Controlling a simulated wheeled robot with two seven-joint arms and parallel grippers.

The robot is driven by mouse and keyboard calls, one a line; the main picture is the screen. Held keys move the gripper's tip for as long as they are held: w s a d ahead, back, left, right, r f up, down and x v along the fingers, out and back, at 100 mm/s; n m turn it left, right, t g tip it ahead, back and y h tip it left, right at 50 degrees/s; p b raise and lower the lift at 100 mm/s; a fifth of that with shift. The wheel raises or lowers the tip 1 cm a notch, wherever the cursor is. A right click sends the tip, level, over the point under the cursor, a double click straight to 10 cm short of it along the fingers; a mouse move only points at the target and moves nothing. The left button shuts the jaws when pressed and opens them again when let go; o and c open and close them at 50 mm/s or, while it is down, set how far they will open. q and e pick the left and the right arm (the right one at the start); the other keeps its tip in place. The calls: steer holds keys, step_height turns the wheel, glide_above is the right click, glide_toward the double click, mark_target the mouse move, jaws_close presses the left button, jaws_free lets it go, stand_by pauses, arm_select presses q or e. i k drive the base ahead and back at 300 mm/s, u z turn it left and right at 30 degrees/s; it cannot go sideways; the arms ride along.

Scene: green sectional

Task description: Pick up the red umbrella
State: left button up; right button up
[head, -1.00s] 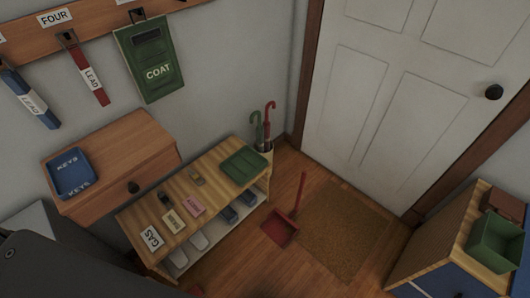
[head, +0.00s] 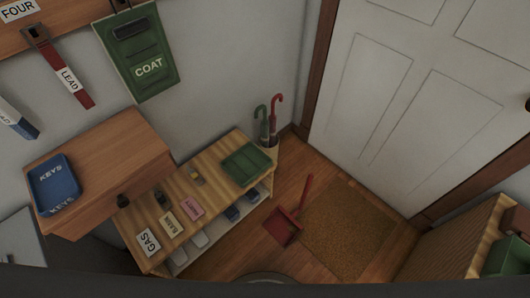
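The red umbrella (head: 274,119) stands upright with its curved handle up, in a pale holder (head: 269,157) in the corner between the low shelf and the door. A green umbrella (head: 262,124) stands beside it on the left in the same holder. Only the upper parts of both umbrellas show; the lower parts are hidden inside the holder. Neither of my grippers shows in the head view.
A low wooden shelf (head: 214,186) holds a green tray (head: 246,163) and several labelled blocks. A red dustpan (head: 284,226) lies on the floor by a brown mat (head: 349,231). A wooden cabinet (head: 102,165) with a blue keys tray (head: 54,183) stands at left.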

mark_target(273, 118)
steer(key=z, duration=0.5)
steer(key=k, duration=0.6)
steer(key=z, duration=0.95)
steer(key=i, duration=0.85)
steer(key=u, duration=0.5)
